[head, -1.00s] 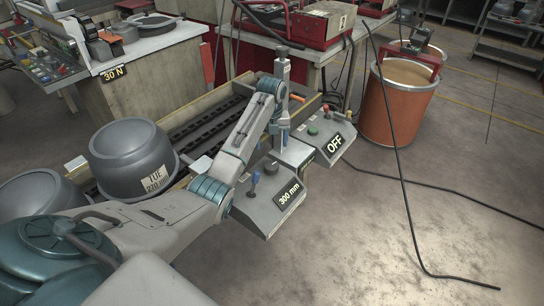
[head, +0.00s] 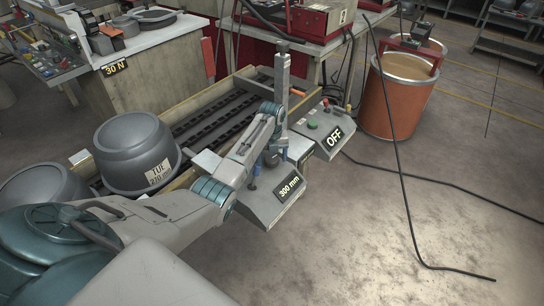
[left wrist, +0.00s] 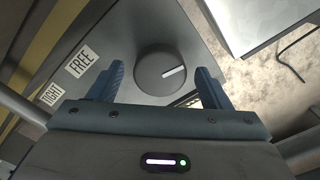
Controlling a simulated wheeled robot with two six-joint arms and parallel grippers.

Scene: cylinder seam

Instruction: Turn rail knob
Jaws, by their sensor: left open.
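The rail knob (left wrist: 163,76) is a round dark grey knob with a white pointer line, on a grey panel. In the left wrist view the line points up and right, away from the FREE (left wrist: 82,58) and TIGHT (left wrist: 52,95) labels. My left gripper (left wrist: 160,70) is open, with one blue finger on each side of the knob and a visible gap on both sides. How deep the fingers reach around it I cannot tell. In the head view my left gripper (head: 273,156) is over the control box (head: 262,205) marked 300 mm and covers the knob. My right gripper is out of view.
A second box (head: 322,130) reads OFF. An upright metal post (head: 283,80) stands close behind my gripper. A grey tub (head: 135,150) sits on the slotted bed at left. An orange bin (head: 393,100) and loose black cable are right; the floor between is mostly clear.

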